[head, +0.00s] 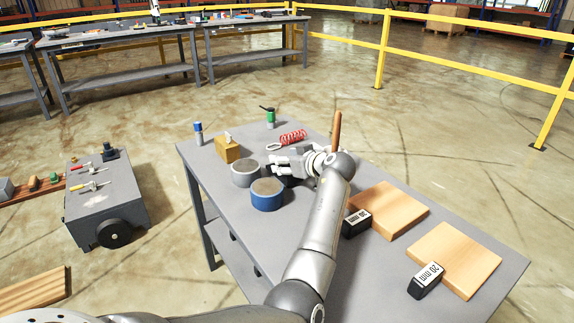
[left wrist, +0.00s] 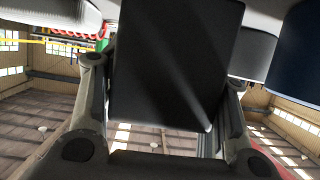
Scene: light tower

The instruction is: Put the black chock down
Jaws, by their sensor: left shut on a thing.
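My left gripper (head: 280,166) is over the grey worktable (head: 232,181), reaching left from the wrist, and is shut on the black chock. The black chock (left wrist: 176,65) fills the upper middle of the left wrist view, between the two fingers. In the head view it is mostly hidden by the fingers; I cannot tell if it touches the tabletop. Two other black blocks marked "20 mm" stand on the table, one (head: 356,223) by the nearer-left wooden board and one (head: 426,281) by the right board. My right gripper is not in view.
A grey can (head: 245,178) and a blue can (head: 267,202) stand close by the gripper. Behind are a yellow-brown box (head: 227,150), a red coil (head: 292,137) and a green bottle (head: 270,119). Wooden boards (head: 397,204) (head: 462,253) lie at right.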

